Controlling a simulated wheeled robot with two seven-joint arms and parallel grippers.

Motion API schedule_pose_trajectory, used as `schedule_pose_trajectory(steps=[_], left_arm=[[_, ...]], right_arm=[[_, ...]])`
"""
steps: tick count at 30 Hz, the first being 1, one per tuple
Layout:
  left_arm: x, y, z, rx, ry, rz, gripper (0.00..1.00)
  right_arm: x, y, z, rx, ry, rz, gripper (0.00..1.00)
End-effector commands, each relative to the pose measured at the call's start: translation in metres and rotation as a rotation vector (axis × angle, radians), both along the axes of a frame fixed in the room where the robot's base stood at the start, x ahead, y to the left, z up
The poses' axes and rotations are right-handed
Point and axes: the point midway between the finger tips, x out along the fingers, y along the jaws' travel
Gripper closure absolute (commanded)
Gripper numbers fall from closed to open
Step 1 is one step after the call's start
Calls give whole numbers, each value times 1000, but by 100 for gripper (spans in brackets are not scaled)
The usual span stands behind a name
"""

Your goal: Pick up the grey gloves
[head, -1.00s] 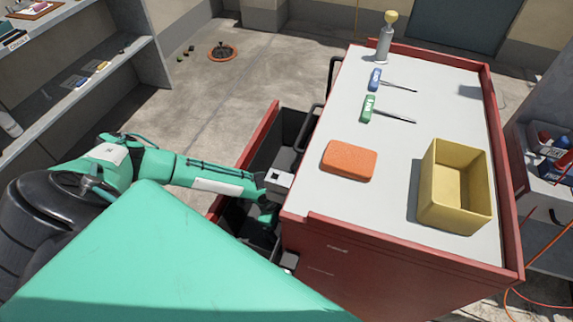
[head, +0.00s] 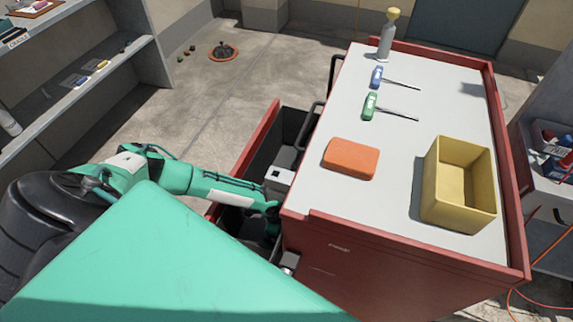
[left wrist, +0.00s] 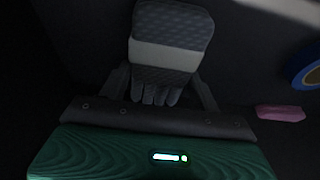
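The grey gloves (left wrist: 172,25), with a paler band across them, lie on a dark surface in the left wrist view. Their finger ends point toward my wrist. My left gripper (left wrist: 160,73) is open, with one finger on each side of the gloves' lower part; I cannot tell whether the fingers touch them. In the head view my left arm reaches down into the open drawer (head: 257,137) of the red cabinet, and its fingertips and the gloves are hidden there. My right gripper is not in view.
A blue ring-shaped item (left wrist: 306,70) and a pink item (left wrist: 280,113) lie right of the gloves. The cabinet wall borders my arm.

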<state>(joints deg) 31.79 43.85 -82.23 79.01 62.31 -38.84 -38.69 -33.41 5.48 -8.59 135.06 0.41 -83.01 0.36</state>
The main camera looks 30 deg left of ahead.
Motion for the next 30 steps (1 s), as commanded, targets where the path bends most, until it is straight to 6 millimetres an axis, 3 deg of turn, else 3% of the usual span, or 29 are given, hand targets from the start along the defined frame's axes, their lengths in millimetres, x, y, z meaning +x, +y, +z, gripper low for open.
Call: schedule_pose_trajectory(steps=[2,11,14,17,25,30], left_arm=[[0,0,0,0,0,0,60],[0,0,5,0,-1,0,60],[1,1,19,0,-2,0,60],[0,0,40,-1,-1,-1,60],[1,0,88,-2,-2,1,60],[5,17,103,2,2,95,60]], right_arm=[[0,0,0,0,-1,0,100],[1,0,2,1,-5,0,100],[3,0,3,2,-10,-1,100],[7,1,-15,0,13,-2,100],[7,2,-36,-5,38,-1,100],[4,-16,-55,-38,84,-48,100]])
